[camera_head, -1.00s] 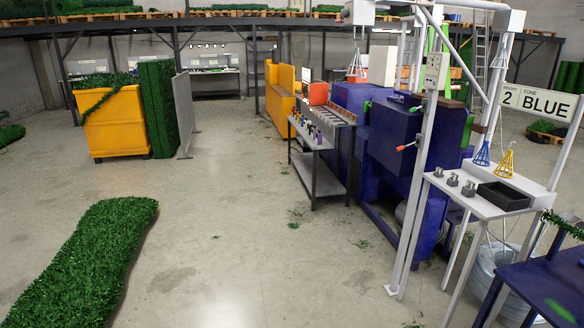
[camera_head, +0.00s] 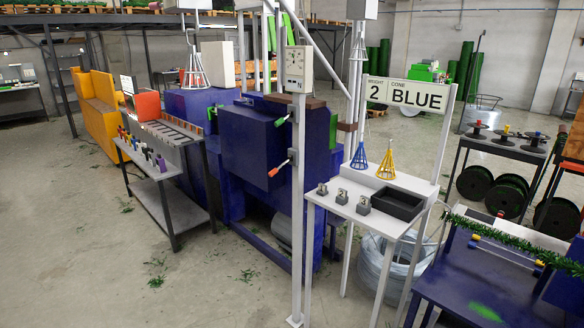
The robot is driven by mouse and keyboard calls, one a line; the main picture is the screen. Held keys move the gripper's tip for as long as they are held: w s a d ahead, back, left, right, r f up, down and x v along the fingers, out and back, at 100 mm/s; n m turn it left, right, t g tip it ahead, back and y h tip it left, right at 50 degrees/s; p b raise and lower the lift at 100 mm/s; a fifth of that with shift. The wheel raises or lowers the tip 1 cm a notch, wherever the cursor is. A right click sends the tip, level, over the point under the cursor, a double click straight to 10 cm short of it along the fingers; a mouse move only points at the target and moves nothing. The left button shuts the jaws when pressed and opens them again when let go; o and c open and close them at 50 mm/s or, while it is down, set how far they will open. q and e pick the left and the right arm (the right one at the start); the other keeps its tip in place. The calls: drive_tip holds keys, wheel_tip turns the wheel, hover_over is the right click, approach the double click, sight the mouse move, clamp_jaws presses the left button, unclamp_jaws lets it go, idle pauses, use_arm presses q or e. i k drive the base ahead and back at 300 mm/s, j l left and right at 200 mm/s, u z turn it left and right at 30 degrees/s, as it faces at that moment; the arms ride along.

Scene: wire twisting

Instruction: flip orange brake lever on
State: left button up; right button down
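The orange-tipped lever (camera_head: 278,169) sticks out to the left from a post at the front of the dark blue machine (camera_head: 250,140). Its tip points left and slightly down. A second lever with a green tip (camera_head: 281,121) sits above it on the same post. Neither of my grippers is in view, and nothing touches the levers. Whether the orange lever is on or off cannot be told.
A white table (camera_head: 345,205) with grey weights, a black tray (camera_head: 397,203) and blue and yellow cones stands right of the machine. A grey bench (camera_head: 165,190) stands left. A dark blue table (camera_head: 480,290) is front right.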

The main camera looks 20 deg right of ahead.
sight(275, 170)
drive_tip(key=i+l+u, duration=0.1)
drive_tip(key=i+l, duration=0.85)
